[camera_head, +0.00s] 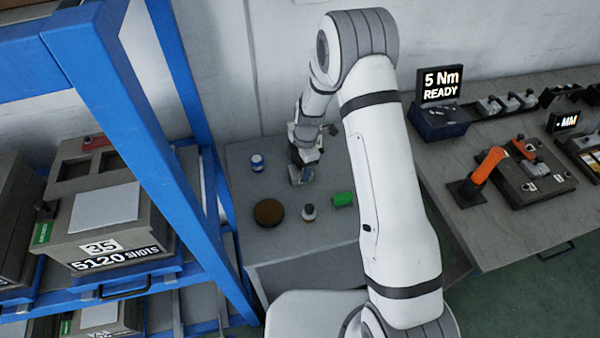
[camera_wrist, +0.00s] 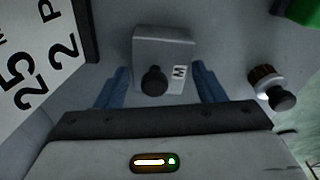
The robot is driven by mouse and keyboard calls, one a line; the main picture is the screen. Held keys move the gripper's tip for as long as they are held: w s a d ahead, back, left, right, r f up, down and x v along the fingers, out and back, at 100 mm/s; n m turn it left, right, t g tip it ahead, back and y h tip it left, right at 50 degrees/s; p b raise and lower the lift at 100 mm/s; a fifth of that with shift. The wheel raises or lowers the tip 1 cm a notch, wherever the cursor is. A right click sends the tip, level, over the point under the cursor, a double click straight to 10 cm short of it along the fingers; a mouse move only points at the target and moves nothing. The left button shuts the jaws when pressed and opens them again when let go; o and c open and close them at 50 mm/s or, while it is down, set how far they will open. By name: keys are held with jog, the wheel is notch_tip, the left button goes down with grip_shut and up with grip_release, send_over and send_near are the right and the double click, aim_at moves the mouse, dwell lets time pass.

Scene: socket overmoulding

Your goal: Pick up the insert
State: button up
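A pale grey block with a dark round knob and a white label reading M, apparently the insert (camera_wrist: 150,45), is in the middle of the wrist view. The two blue fingers of my gripper (camera_wrist: 162,85) stand on either side of it, very close to its sides. Whether they press on it cannot be told. In the camera_head view my gripper (camera_head: 301,174) points down over the grey table (camera_head: 285,240), near its back. The block is mostly hidden there by the fingers.
A blue-and-white jar (camera_head: 257,162), a brown round dish (camera_head: 269,212), a small dark-capped bottle (camera_head: 309,212) and a green block (camera_head: 343,199) stand around my gripper. A blue rack (camera_head: 125,100) rises at left. A workbench (camera_head: 480,240) with a "5 Nm READY" display (camera_head: 440,85) is at right.

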jog(key=shift+r, duration=0.1)
jog(key=c, duration=1.2)
